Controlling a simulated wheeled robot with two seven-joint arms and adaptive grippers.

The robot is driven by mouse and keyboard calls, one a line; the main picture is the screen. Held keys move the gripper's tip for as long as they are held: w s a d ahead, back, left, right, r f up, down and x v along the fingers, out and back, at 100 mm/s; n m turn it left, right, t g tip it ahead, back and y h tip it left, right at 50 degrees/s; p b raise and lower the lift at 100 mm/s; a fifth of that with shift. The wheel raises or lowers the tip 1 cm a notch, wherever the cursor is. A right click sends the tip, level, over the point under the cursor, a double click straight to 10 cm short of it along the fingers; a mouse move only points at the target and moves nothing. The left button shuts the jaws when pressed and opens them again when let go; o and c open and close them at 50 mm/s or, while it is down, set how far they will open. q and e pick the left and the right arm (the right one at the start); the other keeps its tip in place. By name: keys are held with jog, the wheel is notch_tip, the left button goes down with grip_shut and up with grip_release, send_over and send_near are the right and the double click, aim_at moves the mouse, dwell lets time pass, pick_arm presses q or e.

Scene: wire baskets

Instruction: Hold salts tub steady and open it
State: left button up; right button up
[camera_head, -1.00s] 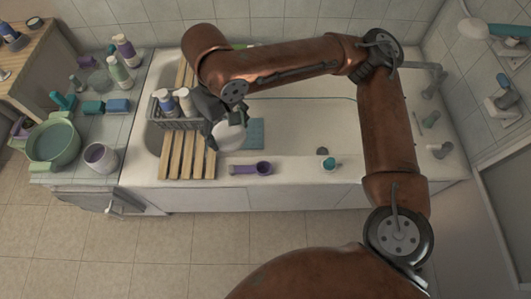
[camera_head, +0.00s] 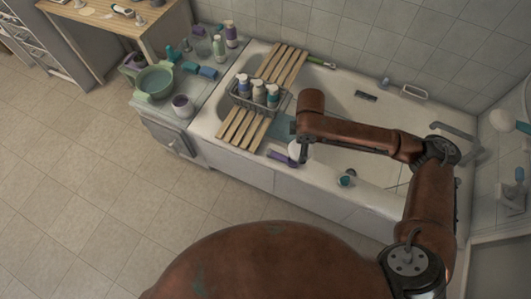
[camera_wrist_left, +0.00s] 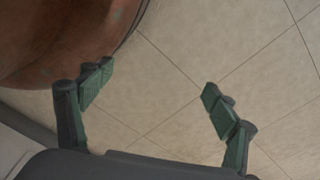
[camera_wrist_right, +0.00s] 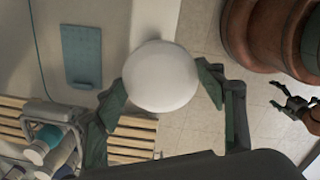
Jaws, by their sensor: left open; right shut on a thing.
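The white round salts tub (camera_wrist_right: 162,76) sits between the two fingers of my right gripper (camera_wrist_right: 160,84), which is shut on it. In the right wrist view I see its plain round face, and any lid seam is hidden. In the head view the tub (camera_head: 294,151) shows partly beside my right arm's end, over the tub-side rim. My left gripper (camera_wrist_left: 157,80) is open and empty above the tiled floor. It also shows at the right edge of the right wrist view (camera_wrist_right: 294,103), apart from the tub.
A wire basket (camera_head: 243,101) with several bottles stands on the wooden slatted rack (camera_head: 240,128) across the bathtub (camera_head: 350,120). The floor (camera_head: 110,200) is clear.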

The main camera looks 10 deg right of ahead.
pick_arm(q)
jog(key=s+a+r+p, duration=0.1)
jog(key=s+a+p, duration=0.3)
jog(key=s+p, duration=0.6)
pick_arm(e)
jog(key=s+a+f+n+b, duration=0.15)
jog(key=s+f+n, duration=0.25)
jog(key=s+n, duration=0.55)
jog(key=b, duration=0.3)
send_over(319, 173)
jog(key=shift+n, duration=0.25)
jog(key=f, duration=0.9)
jog(key=shift+s+a+f, duration=0.2)
jog(key=shift+s+f, duration=0.05)
pick_arm(q)
jog(key=shift+g+y, duration=0.3)
jog(key=shift+g, duration=0.1)
jog(key=shift+s+a+f+b, duration=0.1)
jog(key=shift+s+f+b, duration=0.25)
jog(key=shift+s+f, duration=0.65)
jog(key=shift+s+f+b, duration=0.3)
jog(key=shift+s+f, duration=0.4)
jog(key=shift+f, duration=0.45)
pick_arm(e)
jog(key=shift+w+d+f, duration=0.1)
jog(key=shift+d+f, duration=0.05)
jog(key=shift+f, duration=0.8)
jog(key=shift+w+d+f, duration=0.1)
jog(key=shift+d+f, duration=0.05)
jog(key=shift+f, duration=0.8)
